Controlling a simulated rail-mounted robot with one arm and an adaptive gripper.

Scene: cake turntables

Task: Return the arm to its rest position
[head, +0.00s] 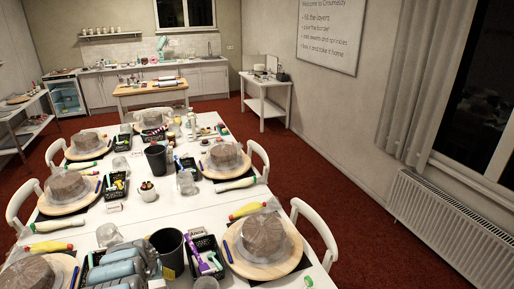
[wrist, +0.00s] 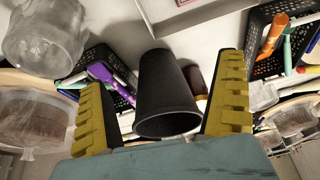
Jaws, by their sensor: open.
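My gripper (wrist: 150,75) shows in the wrist view, with its two yellow ridged fingers spread wide apart. A black tapered cup (wrist: 167,95) appears between the fingers in the picture; neither finger visibly closes on it, and whether one touches it is unclear. That view shows a near black cup (head: 167,250) and a farther one (head: 157,158) along the middle of the white table (head: 175,205).
Several wooden turntables with covered cakes, such as the near right one (head: 263,240), line the table. A black basket (wrist: 285,40) with tools and a clear jar (wrist: 45,38) flank the cup. White chairs (head: 315,230) surround the table; red floor lies clear at the right.

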